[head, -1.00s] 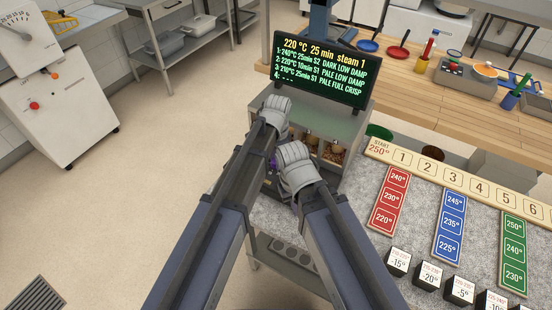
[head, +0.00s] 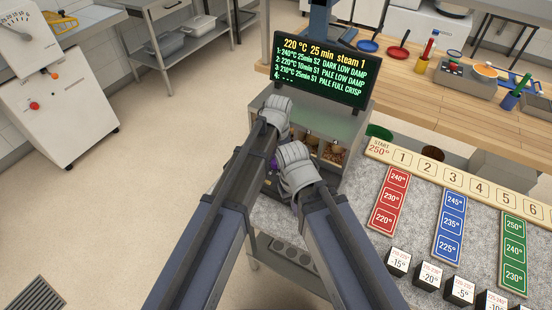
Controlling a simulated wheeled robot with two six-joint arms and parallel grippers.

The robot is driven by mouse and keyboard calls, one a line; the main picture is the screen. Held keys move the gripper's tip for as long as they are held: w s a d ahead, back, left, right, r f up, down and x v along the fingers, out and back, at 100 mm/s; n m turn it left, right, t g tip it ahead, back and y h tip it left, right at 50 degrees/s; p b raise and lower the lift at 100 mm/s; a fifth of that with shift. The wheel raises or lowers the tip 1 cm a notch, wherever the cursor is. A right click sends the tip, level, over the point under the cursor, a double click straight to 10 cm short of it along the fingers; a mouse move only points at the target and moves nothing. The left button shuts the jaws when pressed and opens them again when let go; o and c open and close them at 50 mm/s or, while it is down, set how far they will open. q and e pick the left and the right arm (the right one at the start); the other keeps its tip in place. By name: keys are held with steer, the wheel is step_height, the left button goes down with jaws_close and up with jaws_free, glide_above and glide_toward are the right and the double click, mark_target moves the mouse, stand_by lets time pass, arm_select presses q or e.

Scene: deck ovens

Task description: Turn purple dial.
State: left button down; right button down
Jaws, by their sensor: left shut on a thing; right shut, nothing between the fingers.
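A small purple patch, part of the purple dial (head: 273,163), shows between my two arms on the front of a small oven unit (head: 345,127). The rest of the dial is hidden. My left gripper (head: 275,112) is the higher one, in front of the unit's left side. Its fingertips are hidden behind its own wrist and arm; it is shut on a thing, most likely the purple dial. My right gripper (head: 294,167) is lower and just right of the purple patch. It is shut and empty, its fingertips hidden. A display (head: 322,72) above reads 220 °C, 25 min, steam 1.
Right of the unit, a grey speckled counter (head: 345,215) carries a numbered START board (head: 450,180), red, blue and green temperature strips and several marked cubes. A wooden table (head: 470,120) holds pans and cups behind. Open floor (head: 110,190) lies to the left.

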arm_select(q)
steer(key=n, duration=0.6)
steer(key=shift+n, duration=0.3)
stand_by(0.4)
steer(key=shift+c, duration=2.3)
jaws_free()
steer(key=shift+r, duration=0.15)
arm_select(e)
steer(key=shift+r, duration=0.1)
arm_select(q)
steer(key=r+p, duration=0.3)
steer(key=p, duration=0.1)
steer(key=r+p, duration=0.4)
steer(key=shift+d+r, duration=0.2)
steer(key=shift+r, duration=0.1)
arm_select(e)
step_height(320, 180, up, 8)
steer(key=shift+f, duration=0.25)
